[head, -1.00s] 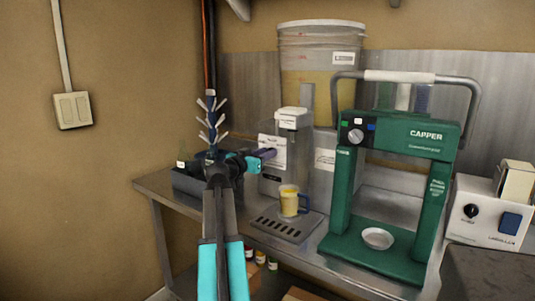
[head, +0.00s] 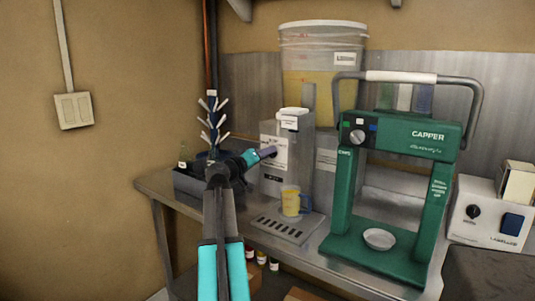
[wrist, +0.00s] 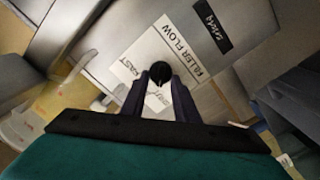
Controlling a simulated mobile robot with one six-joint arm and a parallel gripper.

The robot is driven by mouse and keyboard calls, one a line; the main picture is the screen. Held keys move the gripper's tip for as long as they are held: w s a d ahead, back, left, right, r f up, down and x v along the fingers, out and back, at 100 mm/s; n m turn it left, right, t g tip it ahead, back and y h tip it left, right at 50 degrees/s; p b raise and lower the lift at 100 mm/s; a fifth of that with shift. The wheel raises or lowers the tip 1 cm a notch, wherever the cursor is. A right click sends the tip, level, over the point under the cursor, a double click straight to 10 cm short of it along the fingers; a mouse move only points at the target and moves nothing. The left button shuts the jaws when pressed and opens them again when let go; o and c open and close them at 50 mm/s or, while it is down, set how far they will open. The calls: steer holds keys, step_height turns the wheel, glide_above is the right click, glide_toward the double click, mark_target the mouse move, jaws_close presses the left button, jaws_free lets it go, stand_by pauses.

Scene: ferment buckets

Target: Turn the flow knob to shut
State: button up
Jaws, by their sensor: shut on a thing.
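The filler is a grey box (head: 296,148) on the steel bench in the head view, with a white label (wrist: 164,48) reading "FILLER FLOW" and "FAST" in the wrist view. The flow knob (wrist: 160,72) is small and black, on the filler's panel. My gripper (head: 270,152) is at the filler's front left side. In the wrist view, my gripper (wrist: 160,76) is shut on the knob, a finger on each side. The fingers hide part of the label, and I cannot tell where the knob points.
A jug with yellow contents (head: 291,202) stands on the drip tray (head: 285,229) below the filler. A large clear bucket (head: 321,80) is behind. A green capper (head: 400,135) stands to the right. A dark crate (head: 190,184) and bottle tree (head: 212,115) are left.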

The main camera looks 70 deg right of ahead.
steer(key=shift+s+n, duration=0.1)
steer(key=shift+n, duration=0.4)
steer(key=o, duration=1.1)
steer(key=shift+a, duration=0.1)
steer(key=shift+c, duration=0.2)
steer(key=v, duration=1.3)
steer(key=shift+a, duration=0.35)
